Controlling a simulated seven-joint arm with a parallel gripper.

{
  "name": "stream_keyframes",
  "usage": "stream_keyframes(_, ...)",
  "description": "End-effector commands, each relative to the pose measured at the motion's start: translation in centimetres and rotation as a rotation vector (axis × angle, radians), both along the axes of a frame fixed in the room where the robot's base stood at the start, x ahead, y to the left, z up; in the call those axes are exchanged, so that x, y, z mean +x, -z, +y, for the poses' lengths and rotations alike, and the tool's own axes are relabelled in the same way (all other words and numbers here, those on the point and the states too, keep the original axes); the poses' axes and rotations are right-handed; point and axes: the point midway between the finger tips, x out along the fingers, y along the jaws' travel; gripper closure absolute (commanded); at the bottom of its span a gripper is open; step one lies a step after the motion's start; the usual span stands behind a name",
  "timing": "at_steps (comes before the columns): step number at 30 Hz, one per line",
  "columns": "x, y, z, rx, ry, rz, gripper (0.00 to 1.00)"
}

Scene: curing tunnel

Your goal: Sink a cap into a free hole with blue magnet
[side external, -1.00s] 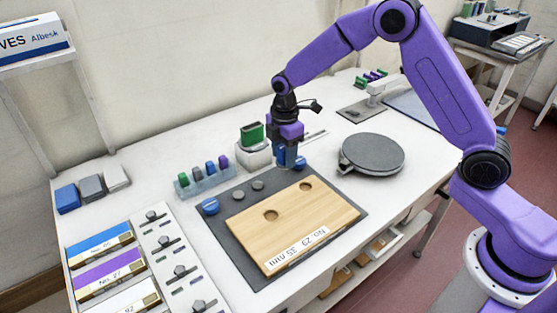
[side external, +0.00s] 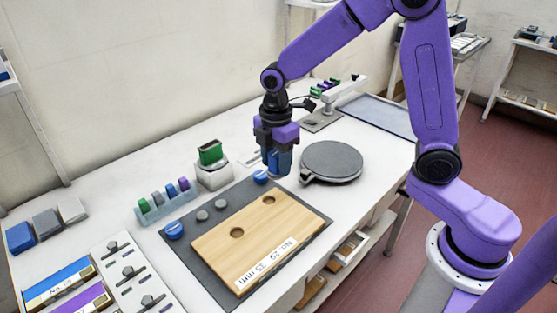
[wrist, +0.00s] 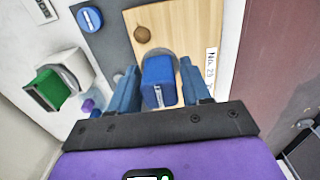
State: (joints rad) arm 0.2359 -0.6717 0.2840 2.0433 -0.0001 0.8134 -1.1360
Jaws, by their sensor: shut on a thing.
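My gripper (side external: 278,170) is shut on a blue block (wrist: 158,80), which looks like the blue magnet. A grey round shape (wrist: 176,98) shows behind the block in the wrist view; I cannot tell whether it hangs from it. The wooden board (side external: 262,236) lies on a dark mat (side external: 187,262) and has two open holes: the left hole (side external: 237,233) and the right hole (side external: 278,202).
A clear rack (side external: 168,209) with several coloured pieces stands behind the mat. A white stand with a green block (side external: 210,153) is next to it. A round grey plate (side external: 332,160) lies right of my gripper. Label trays and a slider panel (side external: 128,270) fill the front left.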

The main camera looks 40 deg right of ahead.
Motion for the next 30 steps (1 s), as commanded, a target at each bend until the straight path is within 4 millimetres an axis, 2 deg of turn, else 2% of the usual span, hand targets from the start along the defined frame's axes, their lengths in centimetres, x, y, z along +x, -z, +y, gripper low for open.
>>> stream_keyframes(9,6.8,1.8,4.8,-0.001,-0.001,0.001,0.89)
stream_keyframes(15,10.1,3.4,7.5,0.0,-0.001,0.0,0.89)
stream_keyframes(21,11.8,4.4,8.8,0.0,0.001,-0.001,0.89)
stream_keyframes(30,12.1,5.5,9.1,-0.001,0.001,0.0,0.89)
